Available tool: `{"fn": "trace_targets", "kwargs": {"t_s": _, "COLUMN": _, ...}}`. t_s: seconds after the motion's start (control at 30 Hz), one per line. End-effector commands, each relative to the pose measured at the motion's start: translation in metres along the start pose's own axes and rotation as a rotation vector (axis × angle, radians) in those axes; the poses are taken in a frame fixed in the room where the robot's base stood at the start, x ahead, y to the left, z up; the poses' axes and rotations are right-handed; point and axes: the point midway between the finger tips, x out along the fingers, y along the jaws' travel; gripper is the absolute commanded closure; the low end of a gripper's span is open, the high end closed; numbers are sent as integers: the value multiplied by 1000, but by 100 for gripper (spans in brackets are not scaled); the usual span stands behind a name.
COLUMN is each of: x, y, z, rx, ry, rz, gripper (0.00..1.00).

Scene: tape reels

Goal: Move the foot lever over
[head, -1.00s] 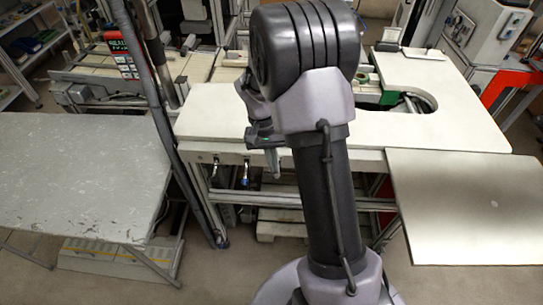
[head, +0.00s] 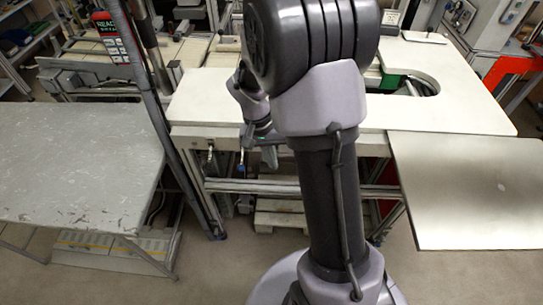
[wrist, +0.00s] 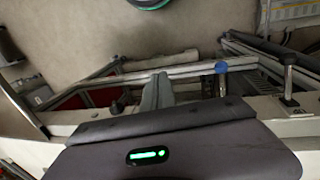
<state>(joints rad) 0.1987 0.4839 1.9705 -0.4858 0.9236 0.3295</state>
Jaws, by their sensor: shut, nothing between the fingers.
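Two small levers hang at the front edge of the white worktable (head: 440,110). One has a blue knob (head: 241,168), and the other is dark (head: 210,152). In the wrist view the blue-knobbed lever (wrist: 221,69) stands right of my fingers, and the black-handled lever (wrist: 288,75) is farther right. I cannot tell which is the foot lever. My gripper (head: 269,157) is at the table's front edge, just right of the blue knob and apart from it. In the wrist view the fingers (wrist: 157,90) are together and empty.
A grey table (head: 75,165) stands at left, with a dark upright post (head: 150,100) beside it. A metal panel (head: 470,190) juts out at right. Frame bars and a wooden pallet (head: 280,217) lie under the worktable. Some floor in front is clear.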

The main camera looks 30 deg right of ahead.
Motion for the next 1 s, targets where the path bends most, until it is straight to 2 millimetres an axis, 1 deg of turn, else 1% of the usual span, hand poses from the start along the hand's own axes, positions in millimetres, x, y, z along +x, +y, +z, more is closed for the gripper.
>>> {"fn": "trace_targets", "kwargs": {"t_s": 0.07, "x": 7, "y": -1, "z": 2, "rx": -1, "ry": 0, "rz": 0, "gripper": 100}}
{"fn": "trace_targets", "kwargs": {"t_s": 0.37, "x": 2, "y": 0, "z": 2, "rx": 0, "ry": 0, "rz": 0, "gripper": 100}}
{"fn": "trace_targets", "kwargs": {"t_s": 0.67, "x": -12, "y": 2, "z": 2, "rx": 0, "ry": 0, "rz": 0, "gripper": 100}}
{"fn": "trace_targets", "kwargs": {"t_s": 1.0, "x": -13, "y": 2, "z": 2, "rx": 0, "ry": 0, "rz": 0, "gripper": 100}}
